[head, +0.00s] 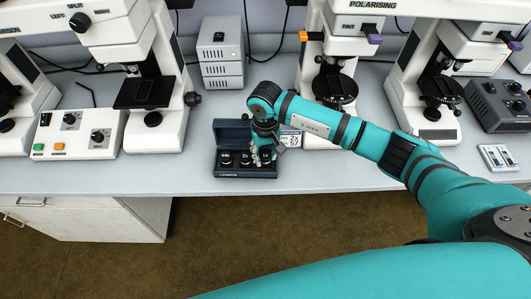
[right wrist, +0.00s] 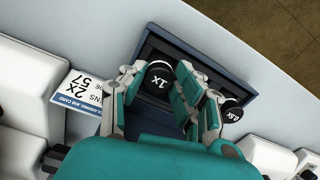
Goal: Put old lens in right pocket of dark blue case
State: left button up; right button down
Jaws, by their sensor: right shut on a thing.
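The dark blue case (head: 245,172) stands open near the front edge of the bench, lid raised at the back. Black lenses sit in its row of pockets, including a left one (head: 226,159) and a middle one (head: 245,160). My right gripper (head: 263,156) points down at the case's right pocket. In the right wrist view its fingers are shut on a black lens (right wrist: 158,80), the old lens, whose marking seems to read 1X. Whether it rests on the pocket floor is hidden. A lens marked 0.5X (right wrist: 232,111) shows beyond the fingers. My left gripper is not in view.
Microscopes (head: 150,60) and a grey box (head: 220,55) stand behind. A control box (head: 75,135) is at left. The bench front is clear.

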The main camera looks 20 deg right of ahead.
jog(key=shift+f+b, duration=0.2)
jog(key=shift+b, duration=0.15)
jog(key=c, duration=0.9)
grip_release()
jog(key=shift+o, duration=0.7)
jog(key=shift+o, duration=1.4)
jog(key=shift+r, duration=0.1)
jog(key=shift+r+p, duration=1.55)
jog(key=shift+r, duration=1.35)
